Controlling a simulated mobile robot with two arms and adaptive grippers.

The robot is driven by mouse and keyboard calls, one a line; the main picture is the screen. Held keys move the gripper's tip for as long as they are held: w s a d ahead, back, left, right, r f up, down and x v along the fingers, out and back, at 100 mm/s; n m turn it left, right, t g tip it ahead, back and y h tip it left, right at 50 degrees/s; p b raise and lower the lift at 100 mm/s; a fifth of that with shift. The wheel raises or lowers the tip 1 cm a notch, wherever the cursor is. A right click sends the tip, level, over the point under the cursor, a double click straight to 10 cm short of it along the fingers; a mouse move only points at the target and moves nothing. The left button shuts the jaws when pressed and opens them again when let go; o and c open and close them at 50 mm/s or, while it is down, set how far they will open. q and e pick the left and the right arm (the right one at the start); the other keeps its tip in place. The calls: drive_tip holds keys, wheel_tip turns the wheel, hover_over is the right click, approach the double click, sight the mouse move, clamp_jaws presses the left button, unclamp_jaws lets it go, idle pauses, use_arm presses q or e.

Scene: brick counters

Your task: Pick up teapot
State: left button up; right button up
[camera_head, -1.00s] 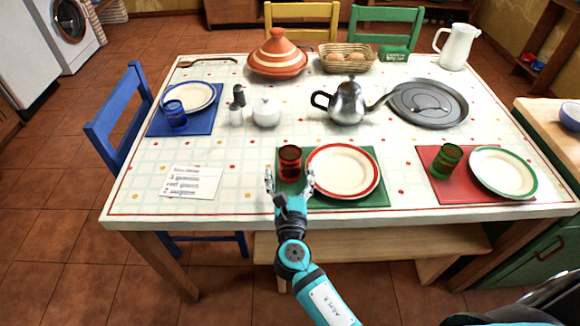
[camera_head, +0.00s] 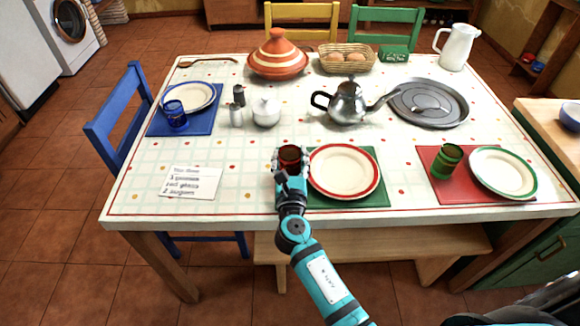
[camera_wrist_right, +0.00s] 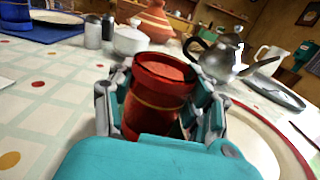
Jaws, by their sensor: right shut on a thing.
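The silver teapot (camera_head: 347,103) stands upright on the table, with its dark handle to the left and its spout to the right over the edge of a round metal tray (camera_head: 428,103). It also shows in the right wrist view (camera_wrist_right: 215,58), beyond my gripper. My right gripper (camera_head: 290,160) is at the near side of the table, away from the teapot. It is shut on a red glass (camera_wrist_right: 158,95), with a finger on each side of it. The red glass is upright beside the red-rimmed plate (camera_head: 343,171). My left gripper is not in view.
A white sugar bowl (camera_head: 266,112) and two shakers stand left of the teapot. An orange tagine (camera_head: 277,55) and an egg basket (camera_head: 346,58) are behind. A green glass (camera_head: 446,161) is at the right. A note (camera_head: 191,183) lies at the front left.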

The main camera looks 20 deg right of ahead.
sight(290, 154)
drive_tip(key=c, duration=0.5)
drive_tip(key=shift+c, duration=0.2)
drive_tip(key=shift+r, duration=0.45)
wheel_tip(290, 154, up, 4)
drive_tip(key=shift+f+p, duration=0.25)
drive_tip(key=shift+p, duration=0.85)
drive_tip(key=shift+s+a+f+b, duration=0.15)
drive_tip(key=shift+s+a+f, duration=0.1)
drive_tip(key=shift+s, duration=0.2)
drive_tip(key=shift+s+a+f+b, duration=0.1)
drive_tip(key=shift+s+f+b, duration=0.1)
drive_tip(key=shift+s, duration=0.25)
drive_tip(key=a+r+b+v, duration=0.1)
drive_tip(key=v, duration=1.3)
drive_tip(key=shift+w+a+r, duration=0.15)
drive_tip(key=shift+w+r, duration=0.05)
drive_tip(key=shift+r, duration=0.15)
